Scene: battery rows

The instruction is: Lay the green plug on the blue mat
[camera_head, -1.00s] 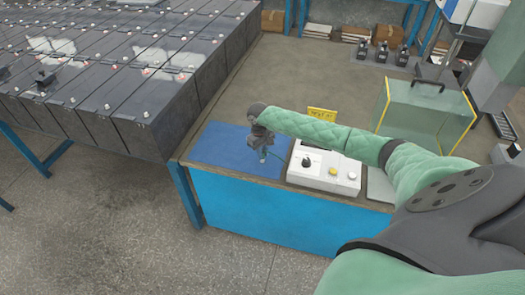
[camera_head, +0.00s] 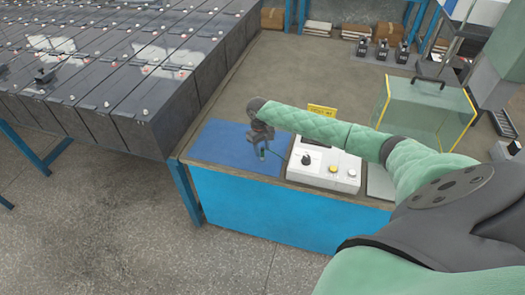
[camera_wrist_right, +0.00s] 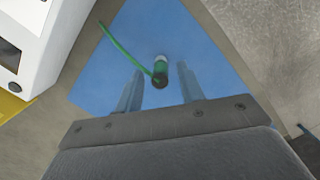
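The green plug (camera_wrist_right: 160,73) shows in the right wrist view over the blue mat (camera_wrist_right: 195,45), with a green cable running from it to the upper left. My right gripper (camera_wrist_right: 160,88) is open, with one finger on each side of the plug and a gap on both sides. In the head view my right gripper (camera_head: 262,146) points down over the blue mat (camera_head: 220,146), and the plug (camera_head: 263,154) is a small shape beneath it. I cannot tell whether the plug stands or lies, or whether it touches the mat. My left gripper is not in view.
A white control box (camera_head: 325,168) with knobs stands right of the mat, with a yellow sign (camera_head: 322,110) behind it. A clear yellow-edged case (camera_head: 425,108) is farther right. Battery rows (camera_head: 110,75) fill the left. The bench behind the mat is clear.

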